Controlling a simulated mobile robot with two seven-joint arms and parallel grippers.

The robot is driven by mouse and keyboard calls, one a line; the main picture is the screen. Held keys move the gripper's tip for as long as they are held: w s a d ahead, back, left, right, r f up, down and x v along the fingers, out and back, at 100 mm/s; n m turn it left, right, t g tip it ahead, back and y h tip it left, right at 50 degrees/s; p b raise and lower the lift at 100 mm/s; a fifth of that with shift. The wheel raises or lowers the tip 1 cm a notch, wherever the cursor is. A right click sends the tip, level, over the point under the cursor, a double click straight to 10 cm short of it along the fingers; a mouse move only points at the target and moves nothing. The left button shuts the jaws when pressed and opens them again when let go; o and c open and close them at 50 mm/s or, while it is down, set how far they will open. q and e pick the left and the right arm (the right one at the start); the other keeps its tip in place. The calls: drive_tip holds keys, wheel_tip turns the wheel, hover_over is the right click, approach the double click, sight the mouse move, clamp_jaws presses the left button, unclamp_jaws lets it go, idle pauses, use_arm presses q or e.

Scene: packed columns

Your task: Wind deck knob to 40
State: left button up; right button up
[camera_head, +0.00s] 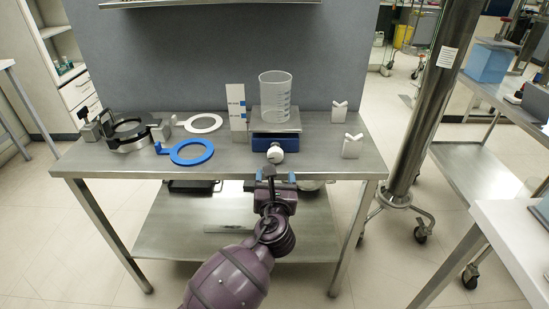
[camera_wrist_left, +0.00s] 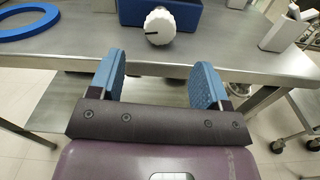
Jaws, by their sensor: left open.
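The white deck knob (camera_head: 275,154) sits on the front of a blue lift base (camera_head: 262,142) near the table's front edge. My right gripper is not in view.
A blue ring (camera_head: 190,153), a white ring (camera_head: 203,123) and a black-and-metal ring fixture (camera_head: 128,132) lie left on the table (camera_head: 225,167). Two white notched blocks (camera_head: 352,146) stand right. A grey panel rises behind. A thick metal column (camera_head: 425,100) stands right of the table.

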sight(275, 156)
use_arm(q)
drive_tip(key=w+b, duration=0.1)
drive_tip(key=w, duration=0.2)
drive_tip(key=w+b, duration=0.1)
drive_tip(key=w, duration=0.3)
drive_tip(key=shift+w+d+f, duration=0.1)
drive_tip(key=shift+w+f, duration=0.1)
drive_tip(key=shift+w, duration=0.35)
drive_tip(key=shift+w+r, duration=0.2)
drive_tip(key=shift+w, duration=0.05)
drive_tip(key=shift+c, duration=0.3)
